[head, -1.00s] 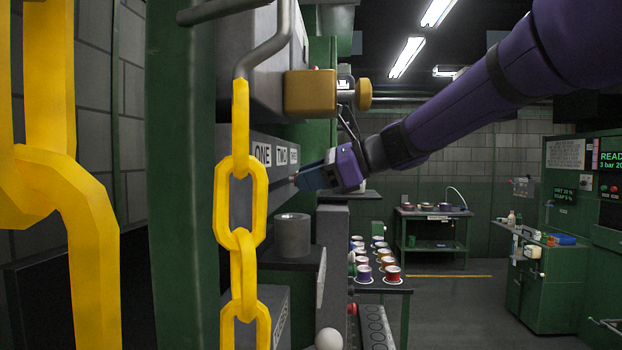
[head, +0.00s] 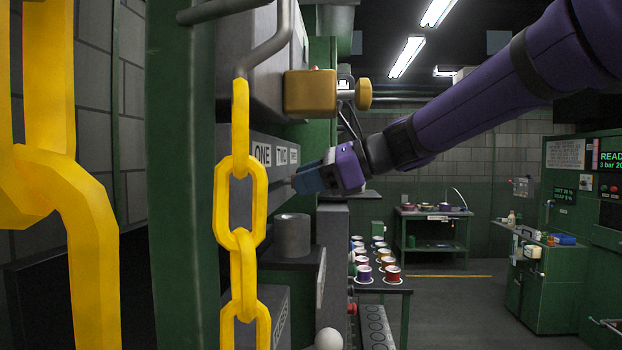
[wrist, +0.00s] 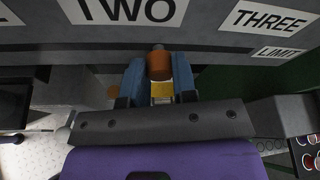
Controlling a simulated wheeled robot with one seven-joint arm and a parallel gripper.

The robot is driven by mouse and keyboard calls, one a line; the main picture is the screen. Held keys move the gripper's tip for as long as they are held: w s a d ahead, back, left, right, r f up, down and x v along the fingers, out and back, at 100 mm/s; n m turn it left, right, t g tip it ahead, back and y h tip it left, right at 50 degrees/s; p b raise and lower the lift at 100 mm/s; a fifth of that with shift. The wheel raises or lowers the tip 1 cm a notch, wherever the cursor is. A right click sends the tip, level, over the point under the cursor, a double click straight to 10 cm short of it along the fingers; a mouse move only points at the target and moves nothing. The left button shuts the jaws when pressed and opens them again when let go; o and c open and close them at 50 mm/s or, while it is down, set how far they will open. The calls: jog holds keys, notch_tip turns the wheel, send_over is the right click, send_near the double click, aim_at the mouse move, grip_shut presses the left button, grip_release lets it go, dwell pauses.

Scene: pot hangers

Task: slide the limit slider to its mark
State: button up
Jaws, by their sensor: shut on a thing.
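The limit slider's orange-brown knob (wrist: 160,65) is between the two blue fingers of my gripper (wrist: 160,82) in the wrist view. My gripper is shut on it. The knob is just below the TWO label (wrist: 130,10). The THREE label (wrist: 270,20) and the smaller LIMIT label (wrist: 279,53) are to its right. In the head view my gripper (head: 298,182) reaches the grey labelled panel (head: 270,174) from the right, close to its THREE end. The fingers hide the knob there.
A yellow chain (head: 240,200) hangs in front of the panel. A yellow-brown block with a round knob (head: 310,92) sticks out above my gripper. A grey cylinder (head: 292,236) stands below.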

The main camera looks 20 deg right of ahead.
jog(key=shift+s+a, duration=0.25)
jog(key=shift+s, duration=0.35)
jog(key=shift+s+a, duration=0.2)
jog(key=shift+s, duration=0.35)
jog(key=o, duration=0.8)
jog(key=s+d, duration=0.2)
jog(key=d, duration=0.4)
jog(key=shift+s+d, duration=0.25)
jog(key=shift+s, duration=0.05)
